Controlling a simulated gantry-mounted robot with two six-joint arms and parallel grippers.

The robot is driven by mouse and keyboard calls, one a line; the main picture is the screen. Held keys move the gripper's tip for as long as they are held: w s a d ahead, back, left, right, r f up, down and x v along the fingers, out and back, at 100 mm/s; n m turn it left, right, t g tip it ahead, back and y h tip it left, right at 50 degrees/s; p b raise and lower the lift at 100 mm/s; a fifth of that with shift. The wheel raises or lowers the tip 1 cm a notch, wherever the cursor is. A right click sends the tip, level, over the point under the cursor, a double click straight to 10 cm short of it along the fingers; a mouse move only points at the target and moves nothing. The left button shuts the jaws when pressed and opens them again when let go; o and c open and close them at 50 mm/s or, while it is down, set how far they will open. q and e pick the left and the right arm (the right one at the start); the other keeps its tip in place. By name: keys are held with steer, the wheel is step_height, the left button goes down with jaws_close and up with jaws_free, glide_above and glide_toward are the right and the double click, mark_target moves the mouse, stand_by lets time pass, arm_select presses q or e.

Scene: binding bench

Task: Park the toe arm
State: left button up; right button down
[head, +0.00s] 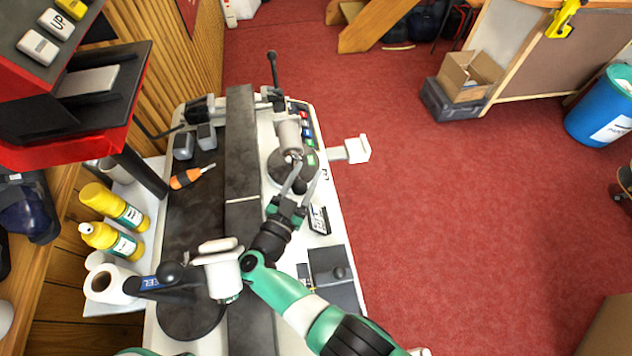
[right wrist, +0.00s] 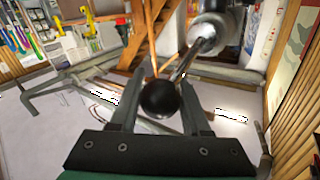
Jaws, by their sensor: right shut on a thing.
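The toe arm shows at the far part of the bench as a grey cylinder (head: 289,135) over a dark round base. Its thin metal rod ends in a black ball knob (head: 299,186). In the right wrist view the ball knob (right wrist: 160,98) sits between the two fingers, with the shiny rod (right wrist: 195,52) running up and right to the cylinder (right wrist: 217,25). My right gripper (head: 300,182) is shut on this knob; the fingers partly hide it in the head view. My left gripper is not in view.
A lever with a blue label ending in "EEL" (head: 152,283) and a black knob is at the near left. An orange-handled tool (head: 187,179) lies on the bench. Yellow bottles (head: 112,240) and a paper roll (head: 105,284) stand at left.

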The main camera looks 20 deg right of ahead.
steer(key=shift+a, duration=0.2)
steer(key=shift+c, duration=1.9)
jaws_free()
